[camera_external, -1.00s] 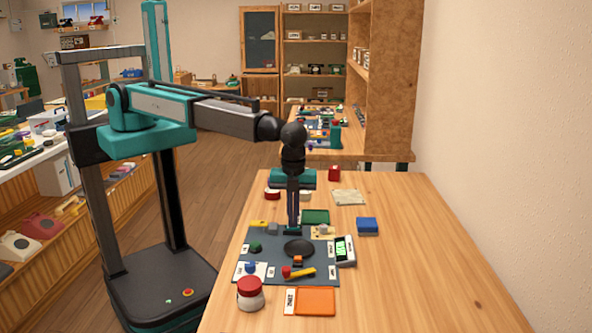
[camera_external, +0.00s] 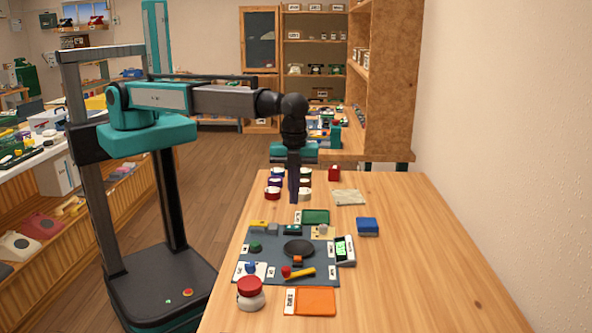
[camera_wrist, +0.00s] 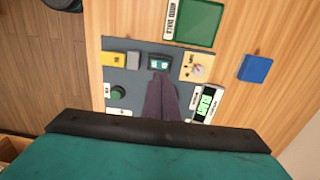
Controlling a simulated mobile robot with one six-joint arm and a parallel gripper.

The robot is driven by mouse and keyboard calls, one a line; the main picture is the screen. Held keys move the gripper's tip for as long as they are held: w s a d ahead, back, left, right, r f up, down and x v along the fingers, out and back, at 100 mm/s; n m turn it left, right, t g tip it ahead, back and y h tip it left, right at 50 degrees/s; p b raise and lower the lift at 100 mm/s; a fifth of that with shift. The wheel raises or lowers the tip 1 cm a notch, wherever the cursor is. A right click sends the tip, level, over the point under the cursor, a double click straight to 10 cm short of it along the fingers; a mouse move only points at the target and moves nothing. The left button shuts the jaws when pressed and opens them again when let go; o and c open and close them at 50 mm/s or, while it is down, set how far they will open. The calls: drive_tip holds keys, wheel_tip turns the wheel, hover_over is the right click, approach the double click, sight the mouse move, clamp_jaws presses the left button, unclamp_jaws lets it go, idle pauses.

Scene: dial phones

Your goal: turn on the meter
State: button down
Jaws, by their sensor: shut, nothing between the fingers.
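A white-cased device with a lit green screen (camera_external: 344,250), apparently the meter, sits at the right edge of the blue-grey mat (camera_external: 262,238). It also shows in the wrist view (camera_wrist: 208,103); the text on its screen is too small to read surely. A small dark green switch block (camera_external: 292,230) is at the mat's far edge, and shows in the wrist view (camera_wrist: 159,62) just beyond my fingertips. My gripper (camera_external: 294,200) is shut and empty, pointing down above the table and clear of the switch block. It also shows in the wrist view (camera_wrist: 160,78).
On the mat are a black round plate (camera_external: 299,248), a yellow-handled tool (camera_external: 300,273), a green knob (camera_external: 255,247) and a beige dial block (camera_wrist: 197,68). A green tray (camera_external: 316,216), orange tray (camera_external: 315,301), blue box (camera_external: 367,226) and red-lidded jar (camera_external: 250,292) surround it. The table's right side is clear.

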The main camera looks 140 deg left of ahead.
wheel_tip(320, 180, up, 6)
drive_tip(key=b, duration=0.1)
drive_tip(key=shift+r+b, duration=0.15)
drive_tip(key=shift+b, duration=0.25)
idle(0.5)
